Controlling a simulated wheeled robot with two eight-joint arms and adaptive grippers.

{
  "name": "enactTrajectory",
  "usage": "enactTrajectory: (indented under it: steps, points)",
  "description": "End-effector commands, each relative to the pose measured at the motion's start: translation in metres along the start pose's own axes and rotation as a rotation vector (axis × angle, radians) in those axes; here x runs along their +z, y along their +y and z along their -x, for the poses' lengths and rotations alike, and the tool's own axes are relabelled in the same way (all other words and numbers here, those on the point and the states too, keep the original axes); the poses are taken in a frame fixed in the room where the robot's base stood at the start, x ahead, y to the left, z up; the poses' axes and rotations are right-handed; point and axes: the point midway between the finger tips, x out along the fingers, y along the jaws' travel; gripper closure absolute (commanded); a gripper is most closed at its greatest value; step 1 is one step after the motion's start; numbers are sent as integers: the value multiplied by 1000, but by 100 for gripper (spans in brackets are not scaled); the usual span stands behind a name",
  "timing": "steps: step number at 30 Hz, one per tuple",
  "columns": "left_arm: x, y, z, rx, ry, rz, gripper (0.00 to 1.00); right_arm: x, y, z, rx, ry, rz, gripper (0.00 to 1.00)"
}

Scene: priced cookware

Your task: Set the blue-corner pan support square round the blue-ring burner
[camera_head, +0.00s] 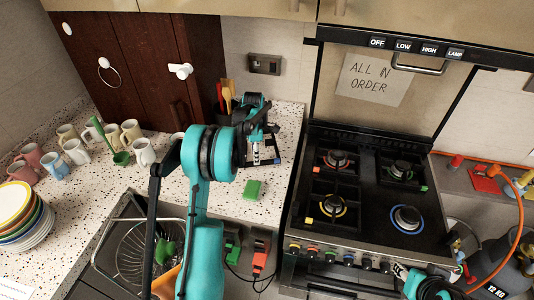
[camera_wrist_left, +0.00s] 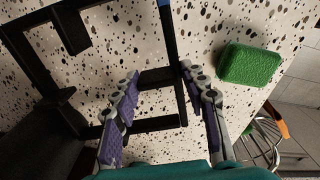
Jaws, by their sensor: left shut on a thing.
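The blue-ring burner (camera_head: 407,219) is at the front right of the black hob and has no support round it. The black pan support (camera_head: 270,147) is over the speckled worktop left of the stove, partly hidden by my left gripper (camera_head: 262,157). In the left wrist view the support (camera_wrist_left: 90,132) shows as a square frame with inward prongs and a bit of blue at its top edge. My left gripper (camera_wrist_left: 160,72) is shut on one of its bars, with a finger on each side. Part of my right arm shows at the stove's front right; its fingers are unclear.
Black supports with red, green and yellow corners stand round the other burners (camera_head: 335,160). A green sponge (camera_head: 253,189) lies on the worktop near the support. Mugs (camera_head: 131,131), stacked plates (camera_head: 22,218) and a wire basket (camera_head: 150,250) are left. A gas bottle (camera_head: 500,265) stands right.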

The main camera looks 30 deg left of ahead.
Motion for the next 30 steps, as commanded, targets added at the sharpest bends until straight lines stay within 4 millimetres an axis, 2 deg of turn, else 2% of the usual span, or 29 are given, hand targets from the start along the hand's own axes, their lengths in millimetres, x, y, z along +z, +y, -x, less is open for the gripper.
enactTrajectory:
  steps: [1,6,20,21,23,30]
  points:
    - [3,-1,-11,-1,-1,-4,100,2,0,-3,0,0,0,60]
    - [3,-2,-25,0,-1,-4,100,4,0,-5,0,0,0,60]
    - [3,-2,-31,0,-1,-3,100,6,0,-8,0,0,0,60]
    - [3,-2,-32,-1,-1,-3,54,6,0,-8,0,0,0,60]
    - [3,-2,-31,-1,-1,-3,38,6,0,-8,0,0,0,60]
    - [3,-2,-30,-1,-1,-3,36,5,0,-8,0,0,0,60]
